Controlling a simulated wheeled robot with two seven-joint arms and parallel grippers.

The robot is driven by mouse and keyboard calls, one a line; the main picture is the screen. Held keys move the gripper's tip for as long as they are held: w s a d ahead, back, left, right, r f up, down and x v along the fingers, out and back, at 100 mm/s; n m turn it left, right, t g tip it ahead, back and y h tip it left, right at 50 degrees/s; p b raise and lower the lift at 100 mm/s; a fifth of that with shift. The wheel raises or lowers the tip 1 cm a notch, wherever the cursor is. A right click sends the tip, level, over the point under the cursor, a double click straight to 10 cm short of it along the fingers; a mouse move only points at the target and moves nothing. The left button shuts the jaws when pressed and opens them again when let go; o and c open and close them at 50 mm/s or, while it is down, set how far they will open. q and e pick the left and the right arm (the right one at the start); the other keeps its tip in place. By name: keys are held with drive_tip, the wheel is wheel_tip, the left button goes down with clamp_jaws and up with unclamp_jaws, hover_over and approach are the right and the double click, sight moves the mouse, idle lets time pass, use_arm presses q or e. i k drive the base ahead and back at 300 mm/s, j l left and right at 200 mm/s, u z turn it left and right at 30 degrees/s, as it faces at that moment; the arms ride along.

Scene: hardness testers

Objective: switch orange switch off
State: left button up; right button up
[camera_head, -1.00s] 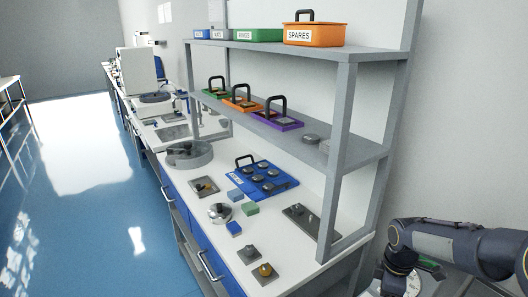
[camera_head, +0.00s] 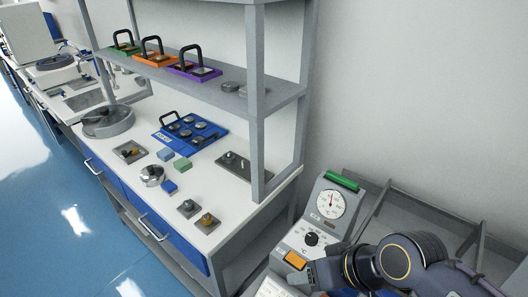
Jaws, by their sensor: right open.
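The orange switch (camera_head: 295,259) is on the lower front of a grey hardness tester (camera_head: 306,238), below a black knob (camera_head: 312,239) and a round dial (camera_head: 330,204). My right arm comes in from the lower right. Its gripper (camera_head: 300,279) is open and lies just below the orange switch, close to it in the picture; I cannot tell whether they touch. The fingertips are small and partly unclear. My left gripper is not in view.
A white bench (camera_head: 230,192) with a blue tray (camera_head: 190,132), small blocks and metal parts stands left of the tester. A grey shelf (camera_head: 213,88) above it holds black-handled trays. A grey frame (camera_head: 440,225) lies right of the tester. Blue floor is clear at left.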

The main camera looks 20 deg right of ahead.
sight(292, 257)
drive_tip(key=z, duration=1.35)
